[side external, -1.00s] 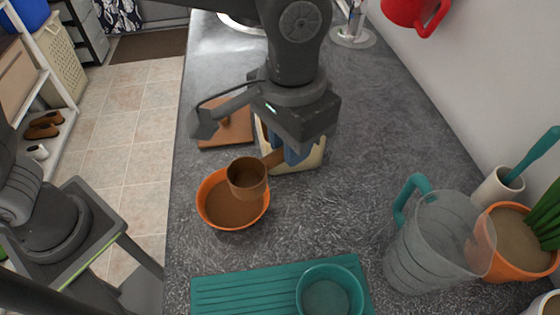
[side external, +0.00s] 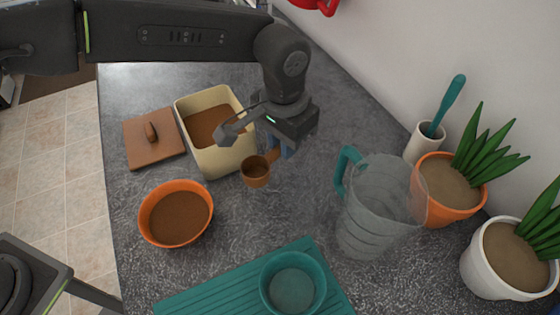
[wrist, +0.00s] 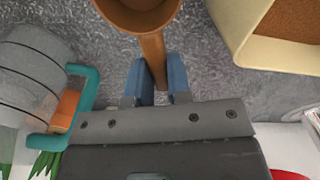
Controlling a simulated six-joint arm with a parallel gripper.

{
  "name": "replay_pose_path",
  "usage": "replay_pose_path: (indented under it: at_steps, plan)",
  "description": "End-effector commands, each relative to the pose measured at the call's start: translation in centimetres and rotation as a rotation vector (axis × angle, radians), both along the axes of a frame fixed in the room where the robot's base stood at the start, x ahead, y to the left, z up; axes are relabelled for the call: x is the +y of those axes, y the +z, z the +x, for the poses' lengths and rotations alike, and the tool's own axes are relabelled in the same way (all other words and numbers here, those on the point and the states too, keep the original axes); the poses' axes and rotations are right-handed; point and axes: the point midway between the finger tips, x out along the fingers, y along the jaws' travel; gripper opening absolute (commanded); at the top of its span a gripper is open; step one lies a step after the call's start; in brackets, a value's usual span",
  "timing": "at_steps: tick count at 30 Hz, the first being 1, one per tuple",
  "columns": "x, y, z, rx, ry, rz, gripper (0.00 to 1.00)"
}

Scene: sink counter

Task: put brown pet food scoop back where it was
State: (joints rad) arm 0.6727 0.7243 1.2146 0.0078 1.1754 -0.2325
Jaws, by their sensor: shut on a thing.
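The brown scoop (side external: 256,172) has a round cup and a short handle. My gripper (side external: 281,150) is shut on the scoop's handle, and the cup points away to the left. In the wrist view the scoop's handle (wrist: 153,60) lies between the blue fingertips (wrist: 155,75), with the cup cut off at the top edge. The scoop is beside the right front of the cream container (side external: 218,160), which is open and holds brown food. Whether the scoop touches the counter cannot be told. An orange bowl (side external: 146,222) with brown food stands at the front left.
A brown lid (side external: 150,148) with a knob lies left of the container. A clear jug (side external: 370,225) with a teal handle stands to the right. A teal bowl (side external: 292,285) sits on a teal ribbed mat (side external: 215,290). Potted plants line the wall. Counter between scoop and mat is clear.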

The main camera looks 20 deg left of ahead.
Motion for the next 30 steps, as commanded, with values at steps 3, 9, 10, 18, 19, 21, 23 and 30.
replay_pose_path:
  at_steps: [3, 9, 10, 18, 19, 21, 23, 30]
  plan:
    - [0.0, -1.5, 0.0, 0.001, 0.000, 0.002, 0.00]
    - [0.0, -4.5, 0.0, 0.000, 0.001, 0.001, 0.00]
    - [0.0, -4.7, 0.0, 0.000, 0.001, 0.001, 0.00]
    - [0.0, -5.0, 0.0, -0.001, 0.001, 0.000, 0.00]
    - [0.0, -5.1, 0.0, -0.001, 0.001, 0.000, 0.00]
    - [0.0, -5.2, 0.0, -0.001, 0.001, 0.000, 0.00]
    - [0.0, -5.4, 0.0, 0.000, 0.001, 0.001, 0.00]
    - [0.0, -5.3, 0.0, -0.001, 0.001, 0.000, 0.40]
